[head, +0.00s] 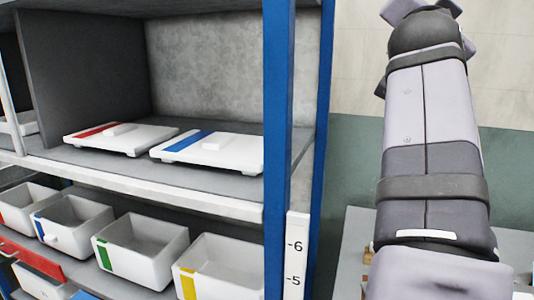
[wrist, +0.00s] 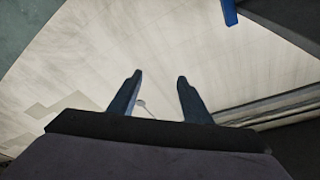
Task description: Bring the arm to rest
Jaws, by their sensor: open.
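My gripper (wrist: 159,78) shows in the wrist view with its two dark fingers spread apart and nothing between them. Behind the fingers is a pale tiled surface, well away from them. In the head view my arm stands upright at the right, beside the shelf rack, and touches nothing that I can see. The gripper's fingers cannot be made out in the head view.
A rack with blue posts (head: 278,150) fills the left. Its upper shelf holds a red-striped white lidded item (head: 140,141) and a blue-striped one (head: 235,153). Below are several white bins, one green-striped (head: 150,240), one yellow-striped (head: 232,265). A grey surface (head: 352,235) lies behind my arm.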

